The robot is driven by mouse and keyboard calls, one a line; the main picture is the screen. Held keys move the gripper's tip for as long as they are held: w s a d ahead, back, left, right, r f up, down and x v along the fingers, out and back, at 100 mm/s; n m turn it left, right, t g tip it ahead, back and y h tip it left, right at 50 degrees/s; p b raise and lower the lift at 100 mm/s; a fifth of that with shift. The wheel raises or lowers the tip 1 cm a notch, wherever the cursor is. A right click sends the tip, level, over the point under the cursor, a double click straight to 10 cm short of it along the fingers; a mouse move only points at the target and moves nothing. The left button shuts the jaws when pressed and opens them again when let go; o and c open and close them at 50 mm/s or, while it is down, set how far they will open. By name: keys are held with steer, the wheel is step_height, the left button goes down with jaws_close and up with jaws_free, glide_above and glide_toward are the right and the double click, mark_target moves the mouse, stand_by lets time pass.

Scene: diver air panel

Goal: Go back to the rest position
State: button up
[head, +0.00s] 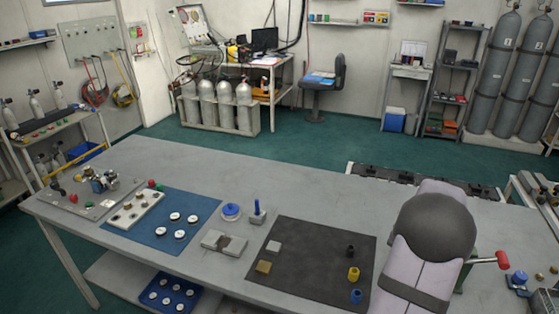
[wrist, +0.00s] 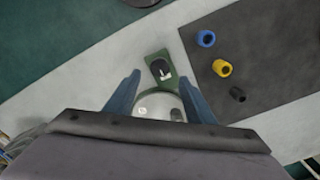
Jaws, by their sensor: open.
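My gripper (wrist: 159,75) is open in the wrist view, its two blue fingers spread apart. A green fixture (wrist: 164,82) with a dark top lies on the bench beyond the fingertips. A round metallic part (wrist: 158,106) shows between the fingers; I cannot tell whether it belongs to the fixture or the gripper. Nothing is visibly clamped. In the head view my arm stands at the right of the bench and hides the gripper. A red-ended handle (head: 490,261) sticks out beside the arm.
The grey bench (head: 290,190) holds a dark mat (head: 310,268) with blue (head: 356,296), yellow (head: 353,273) and black (head: 350,251) sleeves near the arm. A valve panel (head: 95,192) and blue mat (head: 192,205) lie left. A blue peg stand (head: 256,214) stands mid-bench. The bench's back middle is clear.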

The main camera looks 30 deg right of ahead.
steer(key=shift+w+d+n, duration=0.15)
steer(key=shift+d+n, duration=0.05)
steer(key=shift+n, duration=0.1)
steer(key=s+a+f, duration=0.1)
steer(key=s+a+f+n, duration=0.1)
steer(key=a+f, duration=0.1)
steer(key=s+a+f+n, duration=0.1)
steer(key=a, duration=0.1)
steer(key=shift+s+a+f+y, duration=0.1)
steer(key=shift+f+y, duration=0.2)
steer(key=w+a+r+n, duration=0.1)
steer(key=a+n, duration=0.5)
steer(key=a, duration=1)
steer(key=w+a+r+n, duration=0.1)
steer(key=a+r+n, duration=0.3)
steer(key=a, duration=1.3)
steer(key=n, duration=0.3)
